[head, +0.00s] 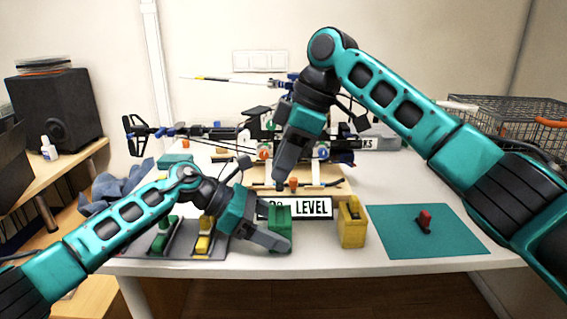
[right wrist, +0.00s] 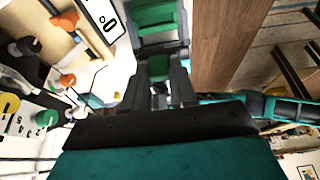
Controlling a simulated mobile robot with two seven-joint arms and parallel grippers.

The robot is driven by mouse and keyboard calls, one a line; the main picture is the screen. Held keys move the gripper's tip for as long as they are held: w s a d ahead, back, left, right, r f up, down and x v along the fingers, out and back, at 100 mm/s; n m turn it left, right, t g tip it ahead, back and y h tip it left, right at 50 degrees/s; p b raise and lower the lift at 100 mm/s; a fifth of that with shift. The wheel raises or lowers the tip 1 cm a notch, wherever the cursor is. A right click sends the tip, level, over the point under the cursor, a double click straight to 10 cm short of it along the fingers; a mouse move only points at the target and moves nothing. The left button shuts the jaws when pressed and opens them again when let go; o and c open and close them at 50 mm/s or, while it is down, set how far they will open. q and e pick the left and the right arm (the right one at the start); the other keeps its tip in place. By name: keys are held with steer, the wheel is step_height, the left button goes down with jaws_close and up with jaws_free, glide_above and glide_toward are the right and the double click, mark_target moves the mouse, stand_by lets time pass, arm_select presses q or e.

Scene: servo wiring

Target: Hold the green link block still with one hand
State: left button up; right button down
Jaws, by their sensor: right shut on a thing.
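The green link block (head: 281,238) stands near the table's front edge, in front of the "0° LEVEL" sign. My right gripper (head: 279,186) comes down from above, its tips at the block's top. In the right wrist view its fingers (right wrist: 160,88) are shut with green between them, and the green block (right wrist: 155,18) shows beyond. My left gripper (head: 288,244) reaches in from the left, low across the front of the block, and hides part of it. Whether its fingers touch the block or are closed is not clear.
A yellow block (head: 352,232) stands just right of the green one. A teal mat (head: 455,235) with a red part (head: 424,220) lies further right. A grey tray (head: 180,250) with green and yellow parts is at left. A model helicopter (head: 265,135) stands behind on the table.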

arm_select(q)
steer(key=o, duration=0.5)
steer(key=shift+c, duration=0.2)
steer(key=shift+a, duration=0.1)
